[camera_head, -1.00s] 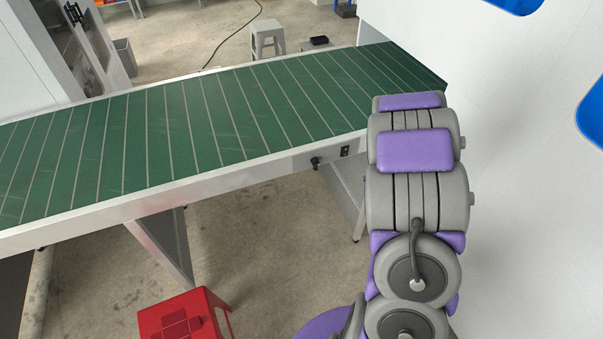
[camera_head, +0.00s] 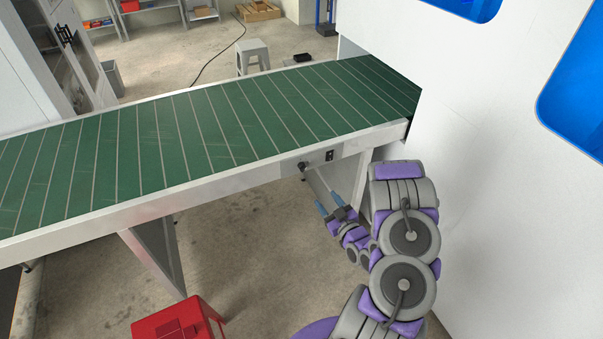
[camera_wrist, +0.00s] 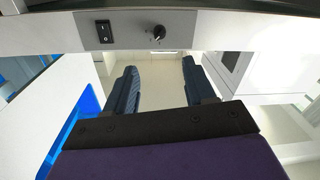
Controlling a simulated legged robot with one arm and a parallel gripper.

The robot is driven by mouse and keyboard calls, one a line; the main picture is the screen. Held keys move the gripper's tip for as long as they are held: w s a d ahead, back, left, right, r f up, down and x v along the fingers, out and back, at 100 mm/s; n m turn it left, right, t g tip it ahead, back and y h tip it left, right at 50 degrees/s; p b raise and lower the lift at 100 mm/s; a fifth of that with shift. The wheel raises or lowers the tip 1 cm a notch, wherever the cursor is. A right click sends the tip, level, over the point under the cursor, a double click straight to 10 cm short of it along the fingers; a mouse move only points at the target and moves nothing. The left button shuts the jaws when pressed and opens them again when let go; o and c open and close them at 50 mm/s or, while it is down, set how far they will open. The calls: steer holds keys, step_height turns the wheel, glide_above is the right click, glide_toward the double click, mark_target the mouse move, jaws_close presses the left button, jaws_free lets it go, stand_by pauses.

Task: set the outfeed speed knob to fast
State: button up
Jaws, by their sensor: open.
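The outfeed speed knob (camera_head: 303,166) is a small dark knob on the metal side rail of the green conveyor (camera_head: 150,145). In the wrist view the black knob (camera_wrist: 159,32) sits on a grey panel with marks around it, beside a black rocker switch (camera_wrist: 105,32). The marks are too small to read. My gripper (camera_head: 329,202) is open and empty, just below the rail and a little right of the knob. In the wrist view its two dark fingers (camera_wrist: 163,88) are apart, with the knob beyond them, above the gap. Nothing touches the knob.
A white machine wall (camera_head: 490,190) with blue windows stands close on the right. A red stool (camera_head: 178,322) stands at the bottom. A conveyor leg (camera_head: 155,255) is left of the open floor under the belt. A grey stool (camera_head: 252,55) stands behind it.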

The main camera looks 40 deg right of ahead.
mark_target(302, 167)
steer(key=w+d+b, duration=0.2)
steer(key=w+d, duration=0.1)
steer(key=w, duration=1.3)
steer(key=shift+c, duration=0.4)
jaws_close()
